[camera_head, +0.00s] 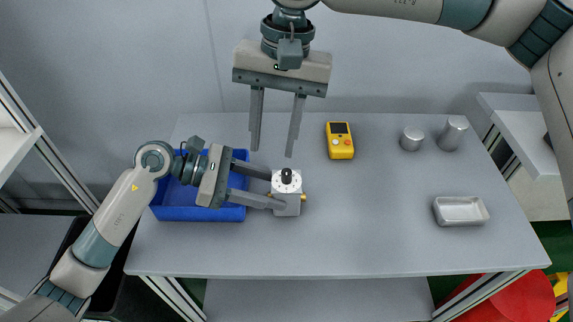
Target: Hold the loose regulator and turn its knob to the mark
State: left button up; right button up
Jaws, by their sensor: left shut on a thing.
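The mark on the dial is too small to make out. My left gripper (274,191) comes in from the left and is shut on the regulator's body. My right gripper (272,152) hangs above and behind the regulator, pointing down. Its fingers are apart with nothing between them, just above the knob in the picture.
A blue bin (190,213) stands on the table under my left gripper's wrist. A yellow meter (340,141) lies behind right. Two metal cylinders (411,139) (453,133) stand at the back right, and a metal tray (461,211) at the right. The table's front middle is clear.

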aim_at(287, 172)
jog(key=shift+w+d+r+t+h, duration=0.6)
jog(key=shift+w+d+r+h, duration=0.2)
jog(key=shift+w+d+r, duration=0.3)
jog(key=shift+s, duration=0.1)
jog(key=shift+f, duration=6)
grip_shut()
